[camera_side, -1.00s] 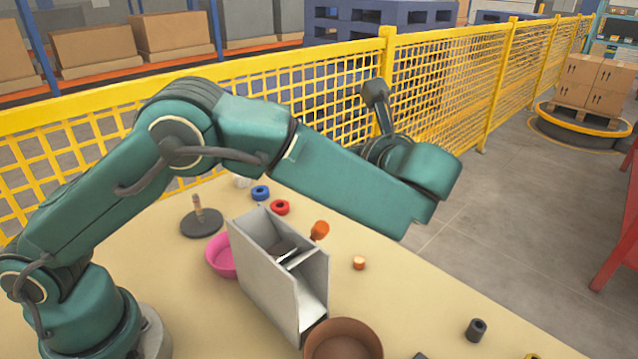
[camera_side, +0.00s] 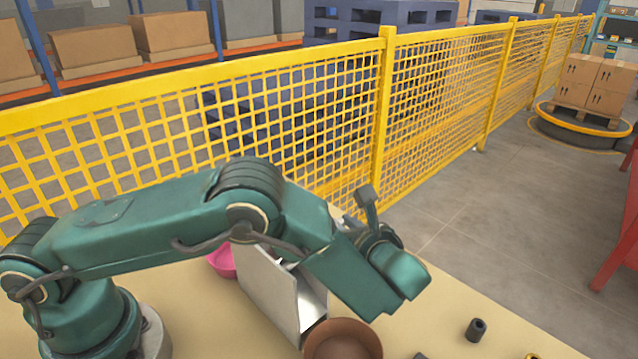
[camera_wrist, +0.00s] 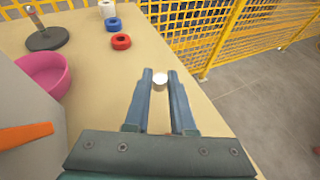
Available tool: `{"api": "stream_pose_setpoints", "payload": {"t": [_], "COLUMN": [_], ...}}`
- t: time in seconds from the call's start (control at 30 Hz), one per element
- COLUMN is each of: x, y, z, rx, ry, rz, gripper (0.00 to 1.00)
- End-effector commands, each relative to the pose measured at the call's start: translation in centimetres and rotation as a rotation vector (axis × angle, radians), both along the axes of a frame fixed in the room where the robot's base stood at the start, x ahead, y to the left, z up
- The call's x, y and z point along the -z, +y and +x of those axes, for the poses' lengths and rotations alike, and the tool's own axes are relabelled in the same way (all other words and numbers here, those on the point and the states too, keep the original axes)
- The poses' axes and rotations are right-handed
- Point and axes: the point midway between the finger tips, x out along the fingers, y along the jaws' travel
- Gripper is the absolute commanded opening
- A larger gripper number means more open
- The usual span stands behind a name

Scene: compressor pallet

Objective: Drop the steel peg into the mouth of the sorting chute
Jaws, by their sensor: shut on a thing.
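The sorting chute (camera_side: 270,292) is a tall grey box, left of my gripper in the side view. My arm hides its top there. Its grey wall (camera_wrist: 22,95) and an orange flap-like part (camera_wrist: 25,135) show at the left of the wrist view. My gripper (camera_wrist: 160,76) points down at the table to the right of the chute. Its two fingers are closed about a small pale round-topped piece, the steel peg (camera_wrist: 160,80). Only the peg's top shows; I cannot tell whether it touches the table. The side view hides the fingers and the peg behind my arm.
A pink bowl (camera_wrist: 43,76), a dark disc with an upright post (camera_wrist: 45,38), a blue ring (camera_wrist: 113,25), a red ring (camera_wrist: 121,41) and a white cylinder (camera_wrist: 107,8) lie beyond the chute. A brown bowl (camera_side: 342,340) and black cylinder (camera_side: 476,330) stand in front. Yellow fence (camera_side: 440,100) behind.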

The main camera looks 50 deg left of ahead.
Motion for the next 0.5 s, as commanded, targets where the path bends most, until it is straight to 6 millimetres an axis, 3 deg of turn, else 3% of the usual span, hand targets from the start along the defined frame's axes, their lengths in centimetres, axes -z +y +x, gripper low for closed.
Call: {"api": "stream_pose_setpoints", "payload": {"t": [0.3,0.5], "x": [3.3,3.9], "y": [0.0,0.0], "z": [0.0,0.0], "rx": [0.0,0.001], "ry": [0.0,-0.002], "rz": [0.002,0.0], "gripper": [0.0,0.0]}}
